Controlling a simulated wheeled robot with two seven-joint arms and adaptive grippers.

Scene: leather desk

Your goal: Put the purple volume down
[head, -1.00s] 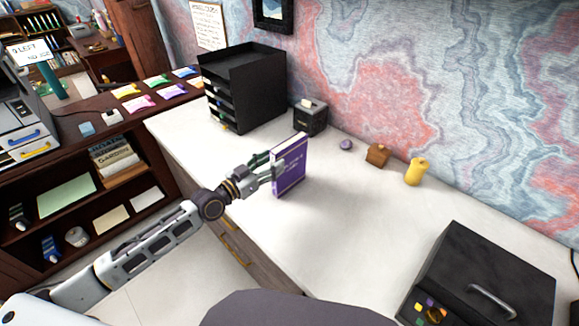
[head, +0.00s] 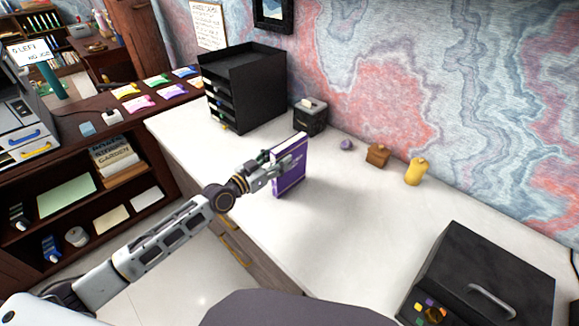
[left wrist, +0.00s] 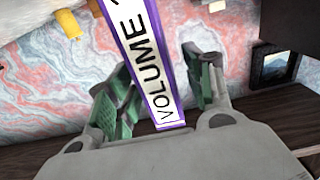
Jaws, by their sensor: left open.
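The purple volume (head: 291,172) stands upright on the white desk top (head: 350,225) in the head view. Its spine, lettered "VOLUME", shows in the left wrist view (left wrist: 150,62). My left gripper (head: 279,166) is at the book's left side. In the left wrist view the green-padded fingers (left wrist: 160,95) are spread on either side of the spine, with a gap visible to the right. The fingers cover part of the book in the head view. My right gripper is not in view.
A black tray stack (head: 243,88) and a small black box (head: 310,117) stand behind the book. A purple round object (head: 346,145), a brown block (head: 377,155) and a yellow bottle (head: 415,172) line the wall side. A black case (head: 480,280) sits at front right.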

